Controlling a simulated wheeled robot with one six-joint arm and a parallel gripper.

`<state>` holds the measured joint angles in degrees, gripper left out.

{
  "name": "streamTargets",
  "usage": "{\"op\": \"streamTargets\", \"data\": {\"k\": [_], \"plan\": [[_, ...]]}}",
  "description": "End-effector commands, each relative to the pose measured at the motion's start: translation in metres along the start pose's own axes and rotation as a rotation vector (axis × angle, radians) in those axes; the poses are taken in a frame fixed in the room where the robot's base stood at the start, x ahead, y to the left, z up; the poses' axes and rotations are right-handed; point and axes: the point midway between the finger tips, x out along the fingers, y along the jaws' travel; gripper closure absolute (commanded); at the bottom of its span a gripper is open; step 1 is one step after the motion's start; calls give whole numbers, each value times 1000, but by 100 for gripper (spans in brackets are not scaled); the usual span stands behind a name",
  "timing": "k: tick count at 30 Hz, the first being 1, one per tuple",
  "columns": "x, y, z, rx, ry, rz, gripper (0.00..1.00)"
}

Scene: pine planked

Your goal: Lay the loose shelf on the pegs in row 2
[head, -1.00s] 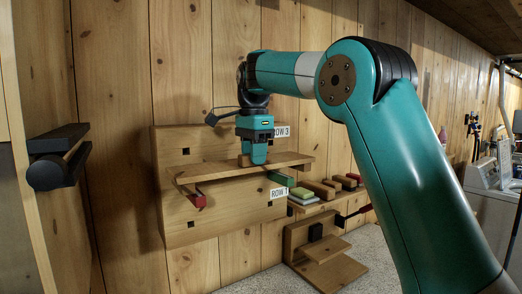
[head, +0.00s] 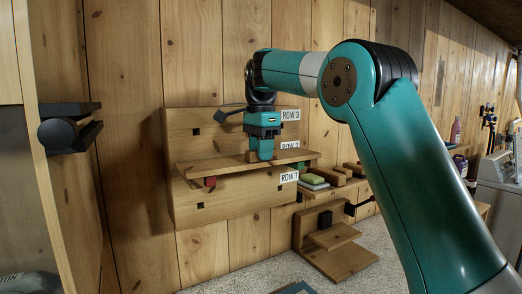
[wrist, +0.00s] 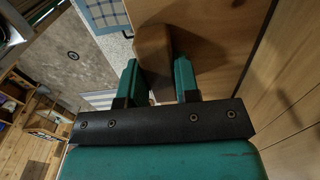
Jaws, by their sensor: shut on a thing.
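The loose shelf (head: 218,166) is a wooden plank held roughly level in front of the wooden wall board (head: 215,118). My gripper (head: 264,158) is shut on the raised wooden block (wrist: 153,48) on the shelf, seen between the fingers in the wrist view. The shelf lies at about the height of the partly covered ROW 2 label (head: 290,146). A red peg (head: 210,183) shows just under its left part, and a green peg (head: 300,167) shows near its right end. I cannot tell whether the shelf touches them.
ROW 3 (head: 291,115) and ROW 1 (head: 289,177) labels mark the board, which has empty square holes. To the right are a ledge with several blocks (head: 343,172) and a wooden stand (head: 328,238). A black bracket (head: 72,128) juts from the left wall.

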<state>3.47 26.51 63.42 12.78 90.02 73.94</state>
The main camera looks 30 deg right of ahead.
Motion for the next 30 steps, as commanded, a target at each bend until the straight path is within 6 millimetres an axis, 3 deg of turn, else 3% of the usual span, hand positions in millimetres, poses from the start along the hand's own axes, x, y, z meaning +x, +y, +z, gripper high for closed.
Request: {"op": "streamTargets", "data": {"k": [1, 4, 14, 20, 30], "plan": [[-1, 0, 0, 0, 0, -1, 64], [-1, 0, 0, 0, 0, -1, 41], [-3, 0, 0, 0, 0, 1, 41], [-29, 0, 0, 0, 0, 0, 41], [-91, 0, 0, 0, 0, 0, 41]]}}
